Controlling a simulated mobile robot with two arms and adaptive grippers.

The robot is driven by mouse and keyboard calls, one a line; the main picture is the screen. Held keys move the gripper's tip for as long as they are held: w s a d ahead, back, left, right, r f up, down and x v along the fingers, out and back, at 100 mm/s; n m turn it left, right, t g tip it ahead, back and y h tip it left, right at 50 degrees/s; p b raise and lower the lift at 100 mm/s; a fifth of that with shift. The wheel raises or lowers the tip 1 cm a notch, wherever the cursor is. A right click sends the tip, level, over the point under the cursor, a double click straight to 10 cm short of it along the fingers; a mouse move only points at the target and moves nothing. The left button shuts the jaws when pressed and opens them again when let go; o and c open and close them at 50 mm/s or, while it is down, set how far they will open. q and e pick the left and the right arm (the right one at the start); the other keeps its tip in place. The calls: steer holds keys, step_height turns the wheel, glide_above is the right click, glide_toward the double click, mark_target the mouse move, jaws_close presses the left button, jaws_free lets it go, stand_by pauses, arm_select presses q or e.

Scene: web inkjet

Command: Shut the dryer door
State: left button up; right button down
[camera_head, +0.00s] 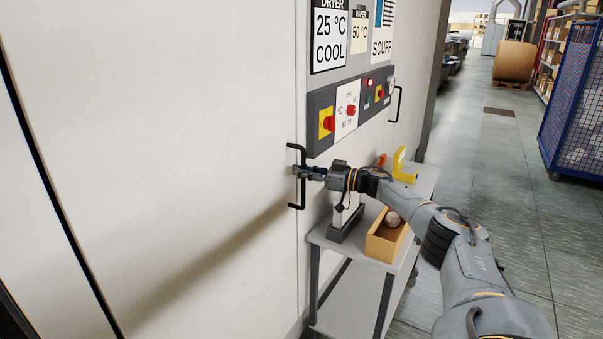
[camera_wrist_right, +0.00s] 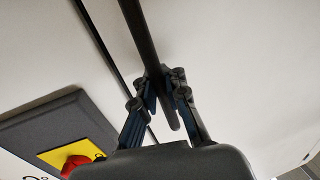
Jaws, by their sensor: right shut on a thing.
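The dryer door (camera_head: 190,130) is a large pale panel filling the left and middle of the head view. Its black bar handle (camera_head: 302,200) stands upright near the door's right edge. My right gripper (camera_head: 299,171) is at the middle of this handle. In the right wrist view the gripper fingers (camera_wrist_right: 165,100) are shut around the black handle bar (camera_wrist_right: 138,30). A dark seam runs beside the handle in that view. Whether the door is fully flush with the frame I cannot tell. My left gripper is not in view.
A control panel (camera_head: 349,108) with switches and knobs is right of the handle. Below it stands a grey side table (camera_head: 350,262) with an open box (camera_head: 386,238) and a yellow item (camera_head: 404,168). A blue mesh cage (camera_head: 574,110) stands far right. Floor between is clear.

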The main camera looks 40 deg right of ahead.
steer(key=c, duration=1.7)
jaws_free()
steer(key=o, duration=0.3)
steer(key=shift+w+d+f, duration=0.1)
steer(key=shift+w, duration=0.05)
steer(key=v, duration=1.2)
